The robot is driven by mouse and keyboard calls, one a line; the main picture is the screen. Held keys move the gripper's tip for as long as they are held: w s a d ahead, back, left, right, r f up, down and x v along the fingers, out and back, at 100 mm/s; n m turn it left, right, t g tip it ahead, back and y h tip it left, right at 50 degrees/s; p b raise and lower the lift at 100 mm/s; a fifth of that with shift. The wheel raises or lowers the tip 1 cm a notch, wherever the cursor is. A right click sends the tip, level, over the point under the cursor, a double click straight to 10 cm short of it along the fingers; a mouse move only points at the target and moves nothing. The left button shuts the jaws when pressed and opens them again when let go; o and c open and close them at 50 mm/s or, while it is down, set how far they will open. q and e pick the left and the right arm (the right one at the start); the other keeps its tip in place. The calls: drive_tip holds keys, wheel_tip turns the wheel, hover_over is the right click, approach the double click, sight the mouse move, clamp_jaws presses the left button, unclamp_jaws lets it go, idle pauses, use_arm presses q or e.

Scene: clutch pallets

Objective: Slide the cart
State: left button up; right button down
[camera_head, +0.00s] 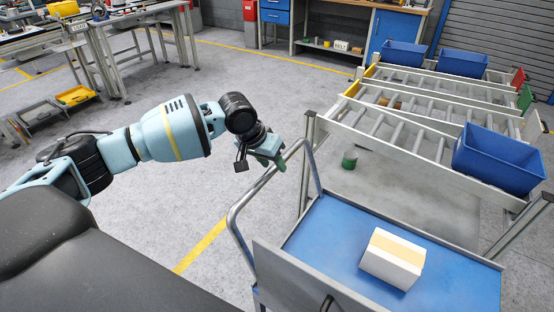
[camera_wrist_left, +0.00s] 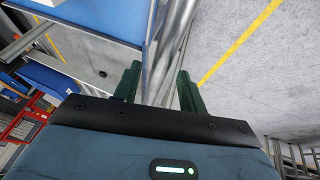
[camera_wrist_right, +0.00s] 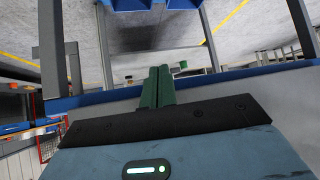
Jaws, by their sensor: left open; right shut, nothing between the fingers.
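The cart has a blue deck (camera_head: 325,222) and a bent grey tube handle (camera_head: 238,208) on its left side. A white box with a yellow band (camera_head: 392,260) sits on the deck. My left gripper (camera_head: 270,158) is open at the top of the handle. In the left wrist view, grey tubing (camera_wrist_left: 166,55) runs between its spread green fingers; I cannot tell whether they touch it. My right gripper (camera_wrist_right: 158,86) is hidden in the head view. In the right wrist view its green fingers are shut together, with nothing between them, near a blue-edged grey surface.
A roller rack (camera_head: 400,130) stands right behind the cart, bearing a blue bin (camera_head: 498,160) and two more bins at its far end. A green cylinder (camera_head: 349,159) shows under the rollers. A workbench (camera_head: 130,20) stands back left. Grey floor left of the cart is clear.

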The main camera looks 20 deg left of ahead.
use_arm(q)
drive_tip(key=shift+d+f, duration=0.1)
drive_tip(key=shift+f, duration=0.05)
clamp_jaws()
idle(0.4)
